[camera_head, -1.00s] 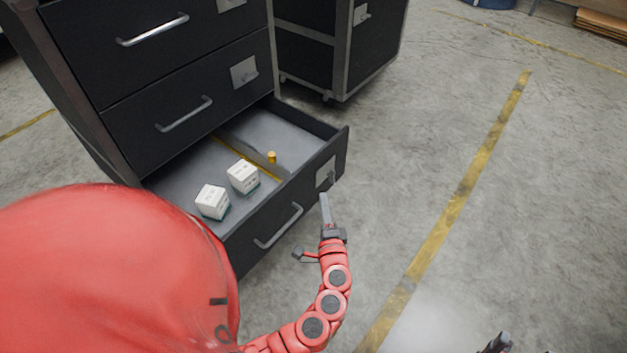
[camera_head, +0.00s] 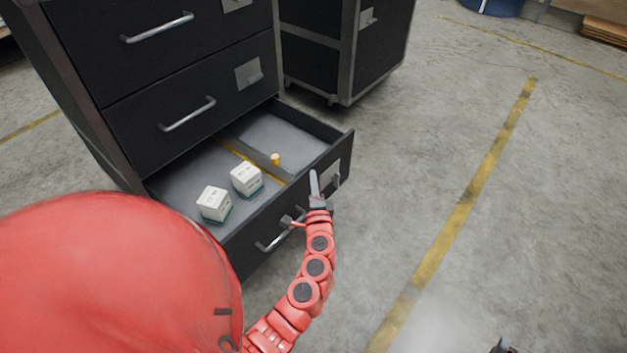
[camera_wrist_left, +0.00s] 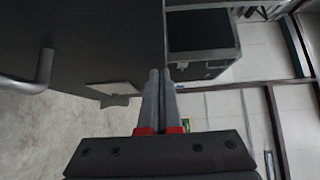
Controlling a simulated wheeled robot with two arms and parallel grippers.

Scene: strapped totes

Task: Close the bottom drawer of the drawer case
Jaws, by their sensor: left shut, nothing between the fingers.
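The black drawer case (camera_head: 165,83) stands at the left of the head view. Its bottom drawer (camera_head: 345,150) is pulled out, showing a grey inside with a yellow divider line. Two white boxes (camera_head: 214,203) and (camera_head: 246,178) and a small yellow cylinder (camera_head: 275,159) are in it. My left gripper (camera_head: 313,175) is shut and empty at the drawer's front, near the label plate and to the right of the handle (camera_head: 279,232). Whether it touches the front I cannot tell. The left wrist view shows the shut fingers (camera_wrist_left: 160,85) beside a dark panel and a handle (camera_wrist_left: 30,75). Only a tip of my right gripper (camera_head: 503,347) shows.
A second black case (camera_head: 345,45) on casters stands behind the drawer case. The concrete floor to the right is clear, with a yellow line (camera_head: 465,200) across it. A blue drum (camera_head: 495,6) and stacked boards (camera_head: 606,32) are far off.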

